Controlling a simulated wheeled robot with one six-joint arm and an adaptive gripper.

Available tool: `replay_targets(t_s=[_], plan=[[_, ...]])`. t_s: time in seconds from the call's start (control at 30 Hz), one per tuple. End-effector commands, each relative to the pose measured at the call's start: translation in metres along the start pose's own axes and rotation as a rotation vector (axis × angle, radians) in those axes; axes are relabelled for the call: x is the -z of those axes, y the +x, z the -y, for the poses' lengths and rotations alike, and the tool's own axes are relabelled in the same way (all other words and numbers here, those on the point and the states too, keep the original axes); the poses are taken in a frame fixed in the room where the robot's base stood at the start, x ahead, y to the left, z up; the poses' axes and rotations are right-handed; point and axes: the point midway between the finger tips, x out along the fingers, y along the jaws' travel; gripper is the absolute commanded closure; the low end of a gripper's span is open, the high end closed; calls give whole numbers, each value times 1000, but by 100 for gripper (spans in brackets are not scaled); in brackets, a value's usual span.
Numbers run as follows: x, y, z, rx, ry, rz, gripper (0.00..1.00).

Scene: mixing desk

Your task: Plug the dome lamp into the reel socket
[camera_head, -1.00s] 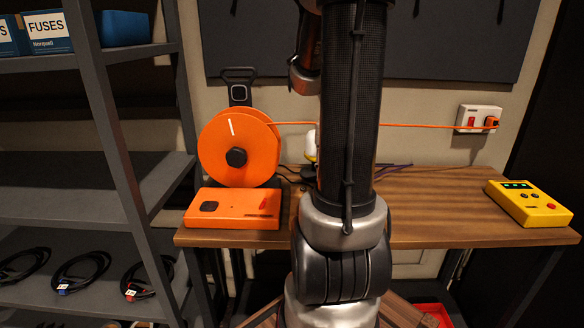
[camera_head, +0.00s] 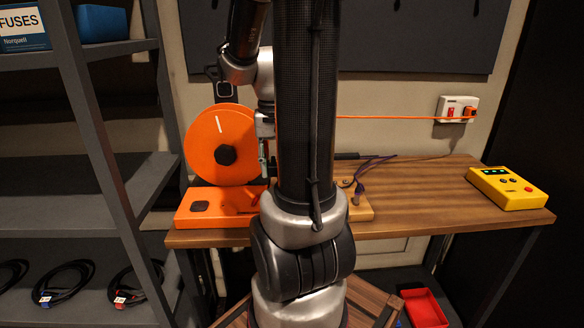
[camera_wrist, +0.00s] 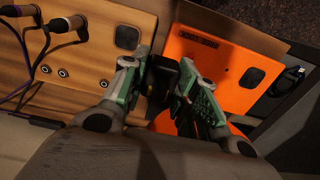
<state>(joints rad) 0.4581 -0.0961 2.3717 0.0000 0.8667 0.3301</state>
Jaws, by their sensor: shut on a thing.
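My gripper (camera_wrist: 158,66) is shut on a black plug (camera_wrist: 163,82) in the wrist view, between its two greenish fingers. In the head view my gripper (camera_head: 265,172) is in front of the right side of the orange cable reel (camera_head: 216,152). The reel's orange base (camera_head: 222,218) lies on the desk below; it also shows right of my gripper in the wrist view (camera_wrist: 212,68). A dark square, perhaps the socket, is on the base (camera_head: 200,206), apart from the plug; it also shows in the wrist view (camera_wrist: 252,77). The dome lamp is not visible.
A wooden box (camera_wrist: 88,50) with jacks and plugged purple leads is left of my gripper in the wrist view. A yellow box (camera_head: 507,188) stands at the desk's right. An orange cable (camera_head: 385,118) runs to the wall socket (camera_head: 457,103). A shelf (camera_head: 85,110) stands left.

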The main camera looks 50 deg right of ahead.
Motion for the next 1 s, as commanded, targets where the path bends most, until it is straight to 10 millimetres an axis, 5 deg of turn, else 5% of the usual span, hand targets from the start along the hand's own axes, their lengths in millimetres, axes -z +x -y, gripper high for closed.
replay_targets(t_s=[0.7,1.0], plan=[[0,-22,158,0,-4,-1,100],[0,-24,211,-2,-1,2,100]])
